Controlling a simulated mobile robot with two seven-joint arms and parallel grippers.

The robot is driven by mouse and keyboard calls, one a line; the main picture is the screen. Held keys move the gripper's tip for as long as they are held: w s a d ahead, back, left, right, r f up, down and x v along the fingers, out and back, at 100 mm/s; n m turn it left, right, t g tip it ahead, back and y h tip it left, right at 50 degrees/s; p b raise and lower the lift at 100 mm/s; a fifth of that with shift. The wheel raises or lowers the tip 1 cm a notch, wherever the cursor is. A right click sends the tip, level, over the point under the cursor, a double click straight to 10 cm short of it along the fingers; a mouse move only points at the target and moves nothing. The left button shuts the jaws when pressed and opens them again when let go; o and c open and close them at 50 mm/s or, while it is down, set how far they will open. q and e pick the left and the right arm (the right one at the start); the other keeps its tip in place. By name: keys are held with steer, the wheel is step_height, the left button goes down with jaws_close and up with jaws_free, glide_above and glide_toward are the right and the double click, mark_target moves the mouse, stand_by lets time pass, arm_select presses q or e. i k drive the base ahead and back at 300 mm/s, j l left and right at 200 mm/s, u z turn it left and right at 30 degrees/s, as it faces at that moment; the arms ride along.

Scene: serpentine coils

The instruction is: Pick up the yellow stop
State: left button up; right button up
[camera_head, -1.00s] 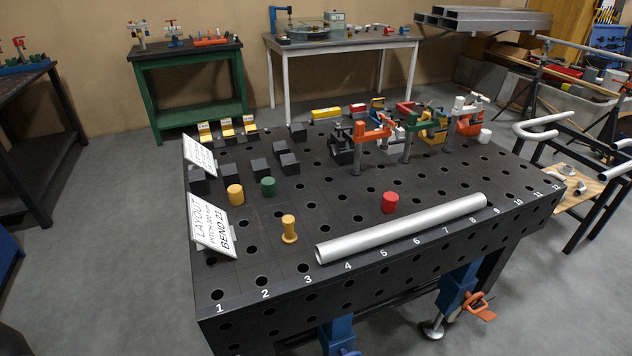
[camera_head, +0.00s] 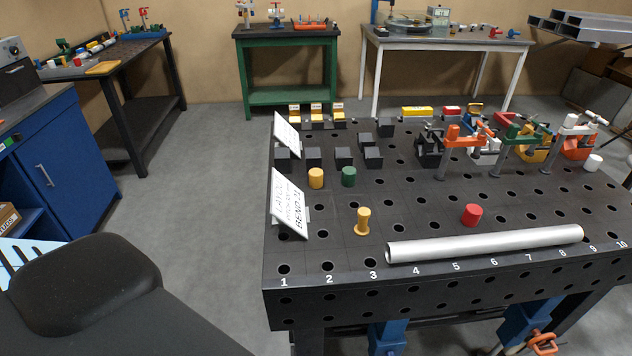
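A yellow cylinder (camera_head: 316,178) stands upright on the black perforated table (camera_head: 345,262), beside a green cylinder (camera_head: 349,177) of similar size. Nearer the front, a yellow flanged pin (camera_head: 363,222) with a wide foot and narrower neck also stands upright. A red cylinder (camera_head: 471,215) stands further right. I cannot tell from their looks alone which yellow piece is called the stop. Neither of my grippers is in view.
A silver tube (camera_head: 485,244) lies along the front edge, right of the flanged pin. White layout signs (camera_head: 290,203) stand at the left edge. Black blocks (camera_head: 343,157) sit behind the cylinders; several clamps (camera_head: 460,148) stand back right.

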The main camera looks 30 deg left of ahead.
mark_target(315, 175)
steer(key=k, duration=1.25)
steer(key=z, duration=2.45)
steer(key=k+j+z, duration=0.1)
steer(key=z, duration=0.25)
steer(key=k+j, duration=0.4)
steer(key=j, duration=0.15)
steer(key=k+j, duration=0.45)
steer(key=j, duration=0.15)
steer(key=k+j, duration=0.4)
steer(key=j, duration=0.15)
steer(key=k+j, duration=0.4)
steer(key=j, duration=0.15)
